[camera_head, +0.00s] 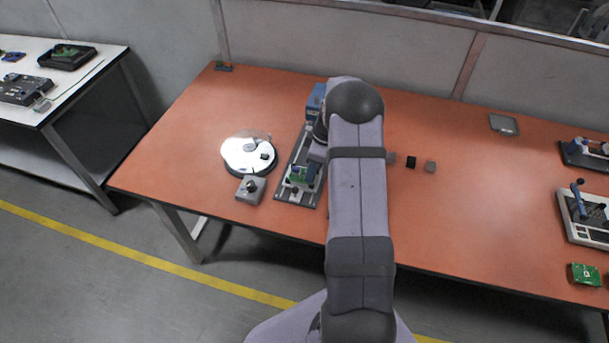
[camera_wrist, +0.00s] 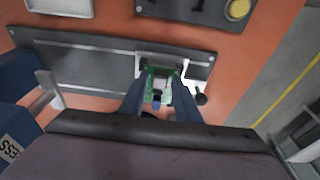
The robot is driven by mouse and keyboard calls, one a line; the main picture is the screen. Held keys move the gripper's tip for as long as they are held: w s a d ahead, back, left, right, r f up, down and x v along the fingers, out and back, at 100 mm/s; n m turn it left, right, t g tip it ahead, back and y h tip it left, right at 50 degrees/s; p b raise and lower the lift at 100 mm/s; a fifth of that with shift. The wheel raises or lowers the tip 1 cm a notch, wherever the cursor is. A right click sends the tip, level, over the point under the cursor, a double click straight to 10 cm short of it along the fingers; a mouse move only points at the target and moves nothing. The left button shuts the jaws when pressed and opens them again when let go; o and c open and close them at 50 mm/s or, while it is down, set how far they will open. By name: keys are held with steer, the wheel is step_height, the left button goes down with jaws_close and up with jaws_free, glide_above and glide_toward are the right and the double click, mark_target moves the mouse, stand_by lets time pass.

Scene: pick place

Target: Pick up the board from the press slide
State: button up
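The green board (camera_head: 300,176) sits at the near end of the dark press slide (camera_head: 309,194). In the wrist view the board (camera_wrist: 158,80) lies between white holders at one end of the slide (camera_wrist: 85,65). The blue press (camera_head: 315,100) stands at the slide's far end, partly hidden by my arm. My gripper (camera_wrist: 161,78) has one finger on each side of the board, the fingertips close to its edges. Whether the fingers touch the board or leave a small gap cannot be told. In the head view my arm hides most of the gripper.
A round white disc fixture (camera_head: 247,153) and a small grey block with a knob (camera_head: 250,189) stand left of the slide. Small blocks (camera_head: 411,162) lie right of my arm. Another green board (camera_head: 585,274) lies at the right edge. The orange table is clear between.

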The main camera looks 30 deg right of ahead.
steer(key=c, duration=0.7)
steer(key=shift+r, duration=0.1)
steer(key=shift+r+p, duration=1.65)
steer(key=shift+r, duration=1.25)
